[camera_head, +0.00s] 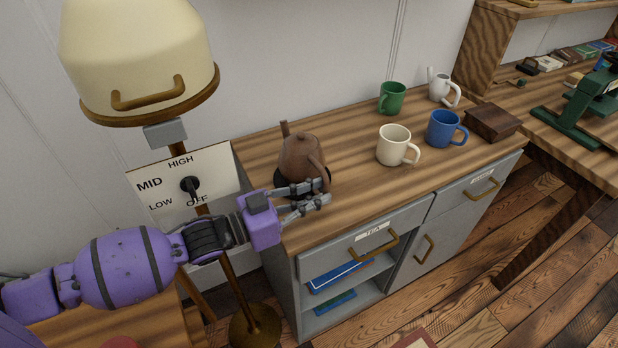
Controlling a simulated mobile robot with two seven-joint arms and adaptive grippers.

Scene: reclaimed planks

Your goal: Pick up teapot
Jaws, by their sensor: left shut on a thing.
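The brown teapot (301,152) stands upright near the left end of the wooden-topped cabinet, over a round black mat (283,184). Its spout points up and to the back left, and its handle faces the front right. My left gripper (318,191) comes in from the left, in front of the teapot. It is shut on the teapot at the lower part of the handle; its fingers partly hide the handle's lower end. I cannot tell whether the teapot's base touches the mat. My right gripper is not in view.
On the cabinet top (350,200) stand a green mug (391,98), a cream mug (392,146), a blue mug (442,128), a white pitcher (439,85) and a dark wooden box (492,122). The front right top is clear.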

